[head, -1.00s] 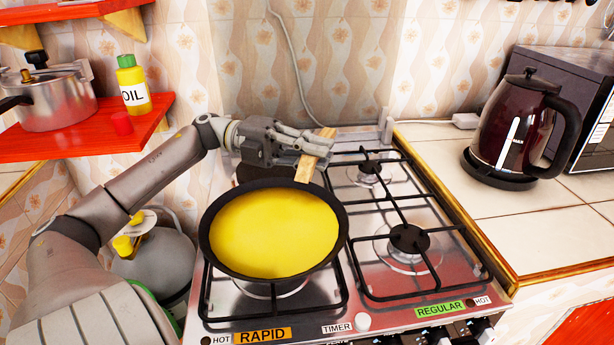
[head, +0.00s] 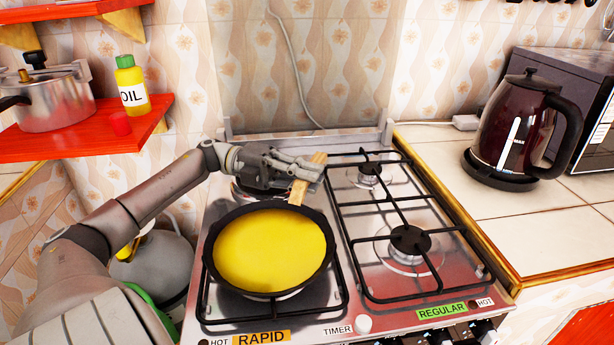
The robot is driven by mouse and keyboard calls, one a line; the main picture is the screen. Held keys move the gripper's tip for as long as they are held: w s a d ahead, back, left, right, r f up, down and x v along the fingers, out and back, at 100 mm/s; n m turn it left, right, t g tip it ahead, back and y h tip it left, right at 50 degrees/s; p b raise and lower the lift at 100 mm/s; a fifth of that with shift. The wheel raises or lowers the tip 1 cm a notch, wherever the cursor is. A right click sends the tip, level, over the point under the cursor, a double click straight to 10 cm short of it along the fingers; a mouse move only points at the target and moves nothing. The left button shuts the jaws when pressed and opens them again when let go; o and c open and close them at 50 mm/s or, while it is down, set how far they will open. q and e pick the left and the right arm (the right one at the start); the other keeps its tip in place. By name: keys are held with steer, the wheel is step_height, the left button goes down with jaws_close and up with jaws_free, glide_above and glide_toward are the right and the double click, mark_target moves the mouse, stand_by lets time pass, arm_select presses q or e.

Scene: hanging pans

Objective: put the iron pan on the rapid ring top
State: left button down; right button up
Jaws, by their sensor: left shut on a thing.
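The iron pan (head: 271,249) is black with a yellow inside and a wooden handle (head: 307,178). It is over the front left burner of the stove, above the orange RAPID label (head: 261,338). It looks level and very low at the black grate (head: 336,292); I cannot tell whether it touches it. My left gripper (head: 306,169) is shut on the handle, behind the pan. The pan hides most of the front left burner. My right gripper is not in view.
The right-hand burners (head: 409,240) are bare. A dark red kettle (head: 519,133) stands on the tiled counter at right. A red shelf (head: 90,135) at left holds a pot (head: 52,98) and an oil bottle (head: 132,86). A grey gas cylinder (head: 157,268) stands beside the stove, partly behind my arm.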

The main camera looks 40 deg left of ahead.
arm_select(q)
steer(key=c, duration=1.5)
jaws_free()
steer(key=shift+f, duration=0.1)
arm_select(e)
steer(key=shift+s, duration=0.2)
arm_select(q)
steer(key=v, duration=1)
steer(key=shift+a, duration=0.15)
steer(key=shift+v, duration=0.9)
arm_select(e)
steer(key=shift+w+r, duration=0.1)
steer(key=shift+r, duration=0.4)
